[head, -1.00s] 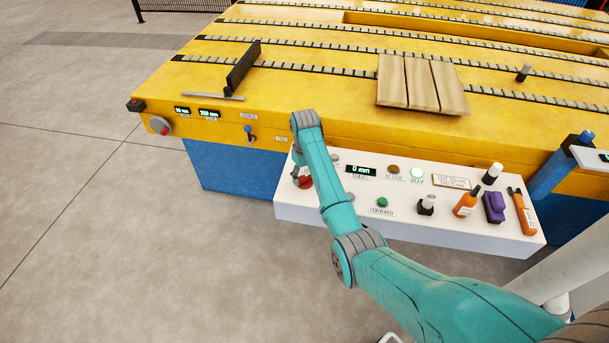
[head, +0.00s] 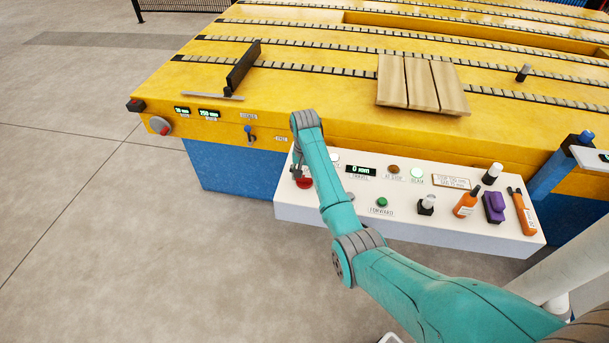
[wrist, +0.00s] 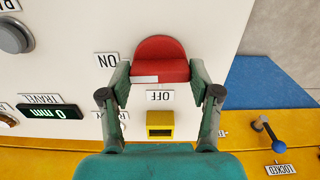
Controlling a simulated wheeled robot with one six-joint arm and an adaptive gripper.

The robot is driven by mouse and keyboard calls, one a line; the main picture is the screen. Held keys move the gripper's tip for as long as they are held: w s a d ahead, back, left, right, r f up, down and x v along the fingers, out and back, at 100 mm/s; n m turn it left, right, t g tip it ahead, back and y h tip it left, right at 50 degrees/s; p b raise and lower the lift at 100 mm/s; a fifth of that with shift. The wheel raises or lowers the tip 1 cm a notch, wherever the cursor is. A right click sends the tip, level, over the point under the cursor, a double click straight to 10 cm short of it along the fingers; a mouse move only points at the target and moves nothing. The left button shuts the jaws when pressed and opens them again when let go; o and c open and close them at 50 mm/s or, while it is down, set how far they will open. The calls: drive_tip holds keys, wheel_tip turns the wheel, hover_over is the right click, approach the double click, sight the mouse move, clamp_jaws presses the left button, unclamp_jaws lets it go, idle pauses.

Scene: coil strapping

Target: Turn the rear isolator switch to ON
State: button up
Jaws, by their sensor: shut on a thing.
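The isolator switch, a red knob (wrist: 160,52), sits on the white console beside an ON label (wrist: 107,60) and above an OFF label (wrist: 160,96) in the wrist view. A white mark lies along the left half of the knob's lower edge, on the side toward ON. My gripper (wrist: 161,72) is shut on the knob, one finger against each side. In the head view the red knob (head: 304,183) shows at the console's left end, partly hidden by my gripper (head: 297,174) and arm.
A yellow block (wrist: 160,124) sits just below OFF. The console (head: 320,212) also carries a green button (head: 382,202), an orange bottle (head: 466,204) and a purple object (head: 494,207). A blue lever (head: 249,131) is on the yellow table's front. Open floor lies left.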

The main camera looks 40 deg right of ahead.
sight(305, 176)
drive_tip(key=shift+m, duration=0.3)
drive_tip(key=o, duration=1.1)
drive_tip(key=shift+o, duration=0.2)
drive_tip(key=shift+r, duration=3.7)
